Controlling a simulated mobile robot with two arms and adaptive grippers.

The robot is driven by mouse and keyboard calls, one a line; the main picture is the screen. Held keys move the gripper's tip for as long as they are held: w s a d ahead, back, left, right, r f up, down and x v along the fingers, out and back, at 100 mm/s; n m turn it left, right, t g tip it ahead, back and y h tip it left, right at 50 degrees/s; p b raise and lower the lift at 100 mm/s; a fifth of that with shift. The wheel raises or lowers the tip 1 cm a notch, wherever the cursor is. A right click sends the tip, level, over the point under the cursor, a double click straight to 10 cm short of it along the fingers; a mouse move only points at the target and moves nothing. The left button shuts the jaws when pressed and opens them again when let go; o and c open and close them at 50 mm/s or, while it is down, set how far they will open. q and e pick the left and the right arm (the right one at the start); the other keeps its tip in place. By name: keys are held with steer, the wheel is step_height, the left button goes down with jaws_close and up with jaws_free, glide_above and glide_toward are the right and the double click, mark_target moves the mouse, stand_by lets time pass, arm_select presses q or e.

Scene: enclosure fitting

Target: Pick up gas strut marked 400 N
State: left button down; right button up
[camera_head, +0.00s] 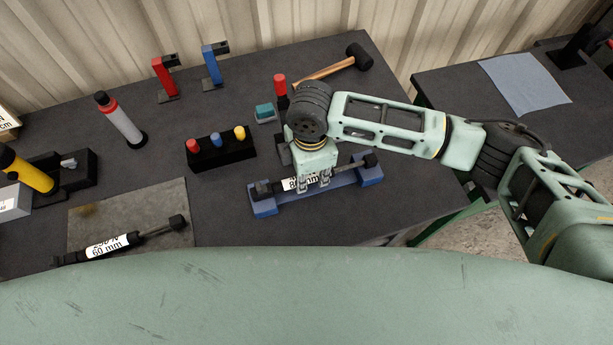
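A black gas strut (346,168) with a white label (290,184) lies in a blue cradle (265,208) near the right of the bench. My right gripper (313,185) points down over its middle and hides much of the label. Only part of a number and "mm" shows, and I cannot read a force marking. I cannot tell whether the fingers are closed on the strut. A second black strut (150,232) lies on a grey mat (82,217) at the front left. Its label (107,246) seems to read 250 N, 60 mm. My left gripper is not in view.
A black block with coloured pegs (222,152) stands left of my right gripper. A yellow cylinder (28,172) is at far left. A second table (450,85) stands right, beyond a gap.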

jaws_close()
steer(key=shift+r, duration=0.15)
